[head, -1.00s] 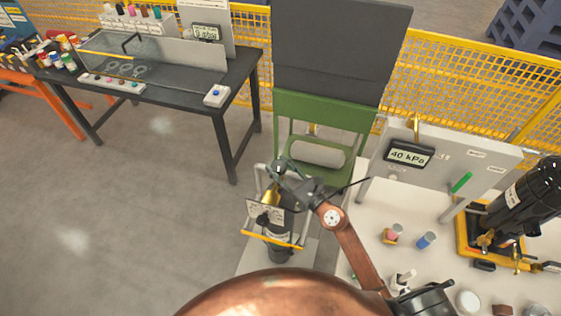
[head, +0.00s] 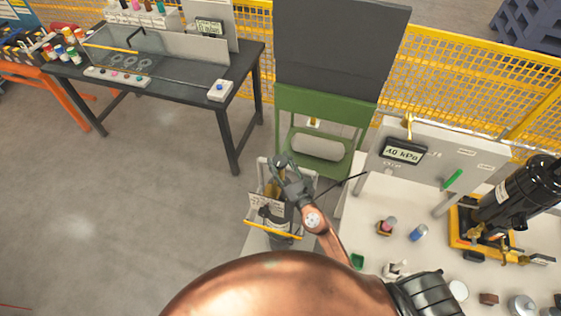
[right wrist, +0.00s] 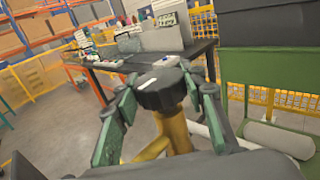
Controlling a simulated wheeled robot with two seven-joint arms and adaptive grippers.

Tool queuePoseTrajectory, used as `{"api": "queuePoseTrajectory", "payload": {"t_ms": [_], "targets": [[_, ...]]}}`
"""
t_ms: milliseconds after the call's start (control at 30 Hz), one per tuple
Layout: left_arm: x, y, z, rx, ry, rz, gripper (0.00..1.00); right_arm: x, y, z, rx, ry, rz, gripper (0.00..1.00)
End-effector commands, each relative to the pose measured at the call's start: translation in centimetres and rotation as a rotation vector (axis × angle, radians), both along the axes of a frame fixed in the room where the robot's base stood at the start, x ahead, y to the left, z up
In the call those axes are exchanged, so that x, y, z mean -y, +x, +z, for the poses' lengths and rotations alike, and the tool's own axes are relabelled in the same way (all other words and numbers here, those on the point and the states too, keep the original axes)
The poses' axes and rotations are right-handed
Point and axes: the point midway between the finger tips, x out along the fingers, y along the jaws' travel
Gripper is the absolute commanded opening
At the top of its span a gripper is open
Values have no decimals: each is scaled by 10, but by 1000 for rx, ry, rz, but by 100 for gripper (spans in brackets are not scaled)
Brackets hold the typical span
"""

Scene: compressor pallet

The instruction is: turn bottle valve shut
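The gas bottle (head: 281,222) is dark and stands upright in a small stand with a yellow bar. Its brass valve (right wrist: 176,132) has a black knob (right wrist: 160,90) on top, with a white mark. My right gripper (head: 284,166) is over the bottle's top. In the right wrist view, the right gripper (right wrist: 160,82) has its green-padded fingers spread on either side of the knob. Whether the pads touch the knob is unclear. In the head view the gripper hides the knob.
A pale bench (head: 375,252) with a 40 kPa display (head: 403,151) and a black pump (head: 520,195) stands to the right. A green frame (head: 327,108) is behind the bottle, and a dark table (head: 180,85) is at back left. Floor on the left is clear.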

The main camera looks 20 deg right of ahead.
Motion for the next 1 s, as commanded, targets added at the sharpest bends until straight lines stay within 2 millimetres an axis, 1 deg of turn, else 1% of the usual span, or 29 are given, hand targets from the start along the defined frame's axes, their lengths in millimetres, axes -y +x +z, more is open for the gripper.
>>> {"api": "queuePoseTrajectory", "payload": {"t_ms": [33, 267, 567, 667, 733, 1000], "targets": [[0, 0, 0, 0, 0, 0, 0, 0, 0, -1, -2, 0, 1, 41], [0, 0, 0, 0, 0, 0, 0, 0, 0, -1, -1, 0, 1, 56], [-2, -1, 0, -1, 2, 0, 0, 1, -2, 0, -1, 0, 0, 56], [-1, 0, 0, -1, 1, 0, 0, 2, -9, -1, -2, -1, 0, 56], [-1, 0, 0, 0, 1, 0, 0, 4, -17, -1, -2, -2, 0, 56], [0, 0, 0, 0, 0, 0, 0, 10, -58, -1, -3, -2, 2, 56]]}}
